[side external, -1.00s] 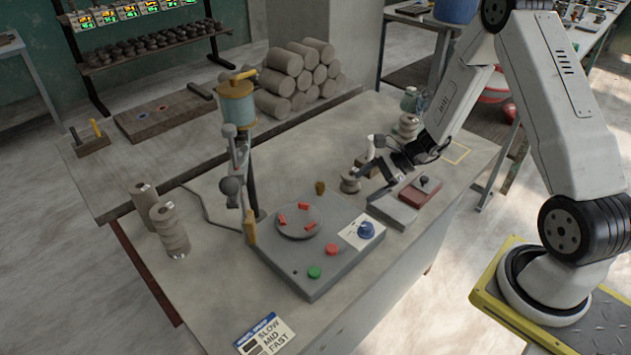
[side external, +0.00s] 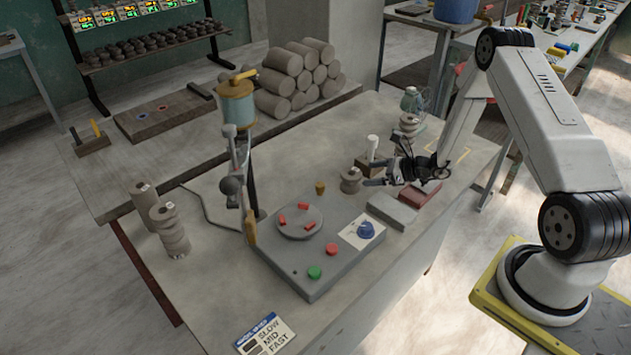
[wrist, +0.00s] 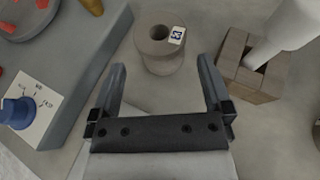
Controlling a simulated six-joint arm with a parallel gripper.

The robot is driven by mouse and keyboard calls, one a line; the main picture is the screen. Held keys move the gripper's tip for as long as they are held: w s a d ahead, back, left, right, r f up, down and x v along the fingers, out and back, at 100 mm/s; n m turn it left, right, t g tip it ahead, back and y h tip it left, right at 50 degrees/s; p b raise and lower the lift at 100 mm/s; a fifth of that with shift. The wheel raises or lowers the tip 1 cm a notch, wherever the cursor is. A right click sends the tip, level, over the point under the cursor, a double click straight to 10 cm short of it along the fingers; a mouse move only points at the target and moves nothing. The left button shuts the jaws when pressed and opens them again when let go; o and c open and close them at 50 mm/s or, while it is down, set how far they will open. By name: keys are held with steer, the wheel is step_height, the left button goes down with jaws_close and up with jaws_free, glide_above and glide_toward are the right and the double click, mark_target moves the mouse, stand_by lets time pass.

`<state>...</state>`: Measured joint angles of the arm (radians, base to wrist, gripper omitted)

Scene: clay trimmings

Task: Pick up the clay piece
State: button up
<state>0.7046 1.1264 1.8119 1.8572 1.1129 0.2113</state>
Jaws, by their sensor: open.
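The clay piece (side external: 350,180) is a small grey-beige spool shape with a hole in its top, upright on the table beside the grey wheel machine. In the wrist view the clay piece (wrist: 158,48) carries a white label with dark figures and is just ahead of my fingertips, roughly centred between them. My gripper (side external: 366,175) is open and empty, its fingers pointing left towards the piece. In the wrist view both fingers of my gripper (wrist: 162,67) are spread, with bare tabletop between them. No contact with the piece is visible.
A wooden block (wrist: 243,82) with a white cylinder (wrist: 285,22) stands close to the right finger in the wrist view. The wheel machine (side external: 318,250) lies on the other side. A grey slab (side external: 391,212) and a reddish box (side external: 418,195) lie near my gripper.

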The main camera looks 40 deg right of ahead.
mark_target(355, 173)
steer(key=shift+x, duration=2.9)
steer(key=c, duration=1.2)
